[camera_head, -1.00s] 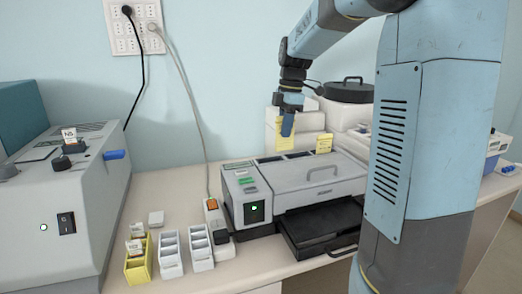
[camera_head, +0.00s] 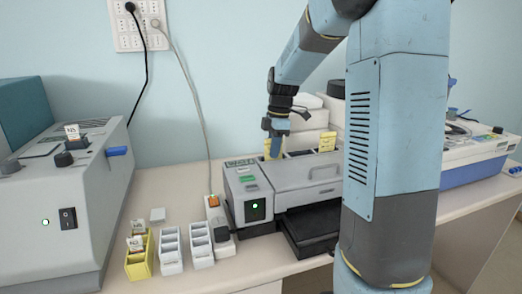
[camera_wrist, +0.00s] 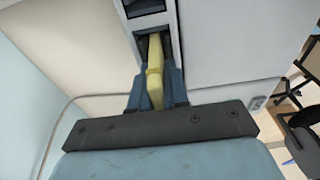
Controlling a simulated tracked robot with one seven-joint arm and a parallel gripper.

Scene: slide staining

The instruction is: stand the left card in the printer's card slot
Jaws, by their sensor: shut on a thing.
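My gripper (camera_head: 274,145) points down over the left part of the printer's (camera_head: 310,180) back top edge. It is shut on a yellow card (camera_wrist: 155,82), which shows between the blue fingers in the wrist view. The card's far end reaches a dark slot opening (camera_wrist: 150,26) in the pale printer top; how deep it sits I cannot tell. In the head view the card's lower end is hidden behind the printer's front housing. A second yellow card (camera_head: 327,142) stands upright at the right of the slot row.
A grey machine (camera_head: 60,210) stands at the left. Yellow (camera_head: 138,262) and white racks (camera_head: 171,255) stand left of the printer. White boxes (camera_head: 312,122) are behind it. A blue-and-white case (camera_head: 475,165) is at the right.

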